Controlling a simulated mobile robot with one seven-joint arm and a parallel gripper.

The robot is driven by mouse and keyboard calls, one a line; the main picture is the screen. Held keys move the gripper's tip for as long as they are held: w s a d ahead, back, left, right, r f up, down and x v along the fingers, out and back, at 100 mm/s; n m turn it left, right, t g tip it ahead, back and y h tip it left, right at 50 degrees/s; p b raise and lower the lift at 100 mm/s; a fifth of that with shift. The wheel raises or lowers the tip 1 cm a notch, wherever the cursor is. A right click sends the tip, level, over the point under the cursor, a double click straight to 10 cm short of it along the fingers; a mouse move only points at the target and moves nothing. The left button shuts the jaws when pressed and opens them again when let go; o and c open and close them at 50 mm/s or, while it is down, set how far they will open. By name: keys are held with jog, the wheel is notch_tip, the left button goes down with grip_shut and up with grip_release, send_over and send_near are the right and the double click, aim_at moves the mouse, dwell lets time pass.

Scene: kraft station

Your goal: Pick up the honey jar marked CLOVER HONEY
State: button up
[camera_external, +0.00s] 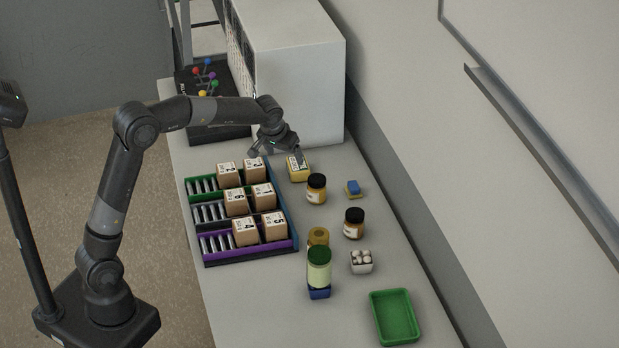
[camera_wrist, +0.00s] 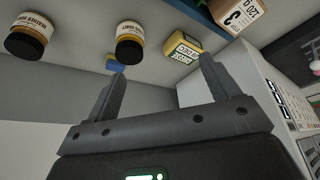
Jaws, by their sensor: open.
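Two amber jars with dark lids and pale labels stand on the bench. The nearer jar (camera_external: 316,188) also shows in the wrist view (camera_wrist: 130,42); its small label seems to read CLOVER HONEY, though I cannot be sure. The other jar (camera_external: 354,224) shows at the left of the wrist view (camera_wrist: 30,36), and its label appears to read HEATHER HONEY. My gripper (camera_external: 276,152) is open and empty, above the bench near the yellow box; its spread fingers also show in the wrist view (camera_wrist: 162,72). Both jars are outside the fingers.
A yellow box (camera_external: 298,168) stands just below my gripper. A blue-and-yellow sponge (camera_external: 353,188) lies right of the nearer jar. A rack (camera_external: 247,258) with several cartons is at left. A green-lidded jar (camera_external: 319,266), egg carton (camera_external: 361,266) and green tray (camera_external: 394,325) stand farther down.

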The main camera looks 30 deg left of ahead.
send_over(318, 186)
jog(key=s+a, duration=0.1)
jog(key=a, duration=0.1)
notch_tip(318, 186, down, 6)
jog(key=x, duration=1)
jog(key=shift+d, duration=0.2)
jog(key=c, duration=1.2)
jog(key=shift+c, duration=0.5)
jog(key=shift+r, duration=0.1)
